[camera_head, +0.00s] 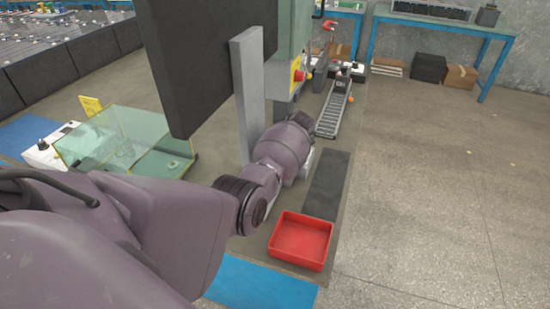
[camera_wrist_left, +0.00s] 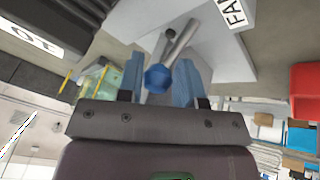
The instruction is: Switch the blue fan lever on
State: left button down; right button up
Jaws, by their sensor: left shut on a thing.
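The fan lever's blue knob (camera_wrist_left: 158,78) sits between the fingers of my left gripper (camera_wrist_left: 163,66) in the left wrist view. The gripper is shut on it. The lever's metal rod (camera_wrist_left: 180,42) runs from the knob toward a light grey housing (camera_wrist_left: 208,50) with a white FAN label (camera_wrist_left: 234,12). In the head view my left arm reaches forward beside a grey post (camera_head: 247,95). The lever and the left fingers are hidden there. My right gripper is in neither view.
A large dark panel (camera_head: 205,60) stands close to my left arm. A red tray (camera_head: 300,241) lies on the bench right of the arm. A glass box (camera_head: 125,140) stands at left. A small roller conveyor (camera_head: 332,112) lies beyond. The floor at right is clear.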

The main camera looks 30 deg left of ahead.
pick_arm(q)
jog(key=shift+w+d+f+y+b, duration=0.1)
jog(key=shift+d+y+b, duration=0.25)
jog(key=shift+y, duration=0.2)
jog(key=shift+w+d+y+b, duration=0.1)
jog(key=shift+d+y+b, duration=0.1)
jog(key=shift+y+b, duration=0.3)
jog(key=d+g+y+b, duration=0.1)
jog(key=y+b, duration=0.1)
jog(key=shift+w+d+y, duration=0.15)
jog(key=shift+d+y, duration=0.05)
jog(key=shift+y, duration=0.15)
jog(key=shift+w+d+y+b, duration=0.1)
jog(key=shift+d+y+b, duration=0.25)
jog(key=shift+y+b, duration=0.35)
jog(key=shift+d+r+g, duration=0.1)
jog(key=shift+r+g, duration=0.1)
jog(key=shift+g, duration=0.1)
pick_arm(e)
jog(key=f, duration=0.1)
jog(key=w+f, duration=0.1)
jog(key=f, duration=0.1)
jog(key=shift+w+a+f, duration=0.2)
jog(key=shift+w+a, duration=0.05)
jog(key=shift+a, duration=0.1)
pick_arm(q)
jog(key=shift+r+y, duration=0.1)
jog(key=shift+y, duration=0.2)
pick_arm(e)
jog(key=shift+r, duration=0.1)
